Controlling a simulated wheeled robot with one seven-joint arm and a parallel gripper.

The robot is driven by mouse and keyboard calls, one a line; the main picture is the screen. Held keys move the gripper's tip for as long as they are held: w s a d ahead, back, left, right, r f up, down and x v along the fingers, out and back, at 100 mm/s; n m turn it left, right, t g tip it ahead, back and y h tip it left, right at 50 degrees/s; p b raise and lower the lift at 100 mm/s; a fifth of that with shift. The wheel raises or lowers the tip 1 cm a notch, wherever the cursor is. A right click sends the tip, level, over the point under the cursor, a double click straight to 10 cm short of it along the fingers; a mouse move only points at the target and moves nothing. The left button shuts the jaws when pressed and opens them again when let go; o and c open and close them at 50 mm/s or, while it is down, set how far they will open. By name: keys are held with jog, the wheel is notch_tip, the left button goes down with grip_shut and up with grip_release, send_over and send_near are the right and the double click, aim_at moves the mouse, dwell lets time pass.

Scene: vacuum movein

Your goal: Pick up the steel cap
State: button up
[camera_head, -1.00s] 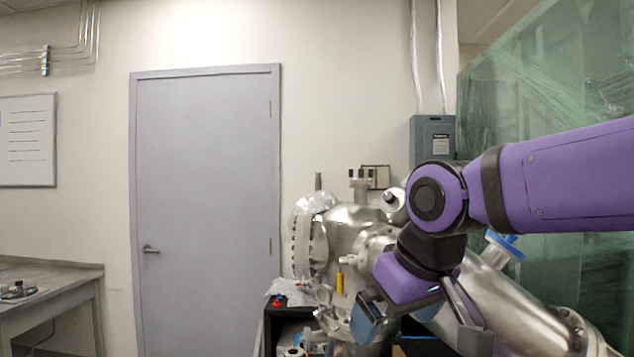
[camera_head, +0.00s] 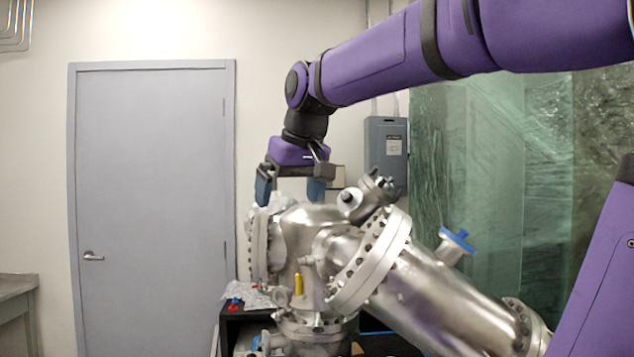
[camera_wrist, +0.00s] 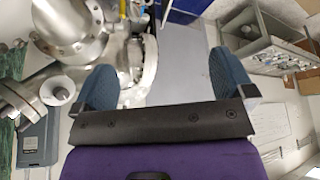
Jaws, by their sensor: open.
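My gripper (camera_head: 290,187) is open and empty, with its blue fingers pointing down just above the top of the steel vacuum chamber (camera_head: 304,258). In the wrist view my gripper (camera_wrist: 164,85) shows its two fingers wide apart, with nothing between them. No part stands out clearly as a loose steel cap. A small round steel end piece (camera_head: 349,197) shows on the chamber's upper right, right of the fingers; I cannot tell whether it is the cap. The chamber also shows in the wrist view (camera_wrist: 75,25).
A long steel tube with a flange (camera_head: 440,300) slopes down to the right and bears a blue-capped port (camera_head: 455,243). Green plastic sheeting (camera_head: 500,150) hangs behind. A grey electrical box (camera_head: 387,155) is on the wall.

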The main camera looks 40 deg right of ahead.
jog(key=w+d+r+m, duration=0.1)
jog(key=w+d+r, duration=0.5)
jog(key=w+d, duration=0.3)
jog(key=w+d+r, duration=0.6)
jog(key=w+d, duration=0.2)
jog(key=d, duration=0.1)
jog(key=w+d, duration=0.3)
jog(key=d, duration=0.5)
jog(key=shift+g, duration=0.3)
jog(key=x, duration=0.6)
jog(key=d+x, duration=0.1)
jog(key=x, duration=0.3)
jog(key=shift+r, duration=0.1)
jog(key=shift+a+r, duration=0.1)
jog(key=c, duration=1)
